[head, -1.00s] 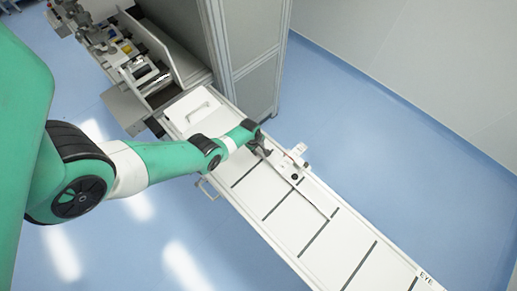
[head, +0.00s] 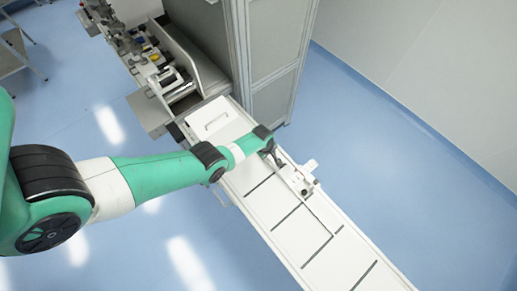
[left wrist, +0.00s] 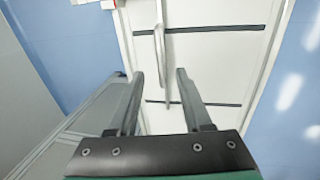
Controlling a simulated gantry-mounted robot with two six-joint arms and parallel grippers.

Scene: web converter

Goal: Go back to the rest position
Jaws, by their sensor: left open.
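My left arm reaches in from the left in the head view. Its gripper (head: 277,159) is low over the long white table (head: 270,231), beside a small white device (head: 304,177) on the far edge. In the left wrist view the two fingers (left wrist: 158,76) stand apart. A thin pale bar (left wrist: 160,45) shows between them; it looks like the long thin bar (head: 318,216) lying lengthwise over the table in the head view. I cannot tell whether a finger touches it. My right gripper is not in view.
A tall grey cabinet (head: 275,65) stands close behind the gripper. A machine (head: 155,62) with open parts is at the upper left. Blue floor (head: 400,170) is free on the right.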

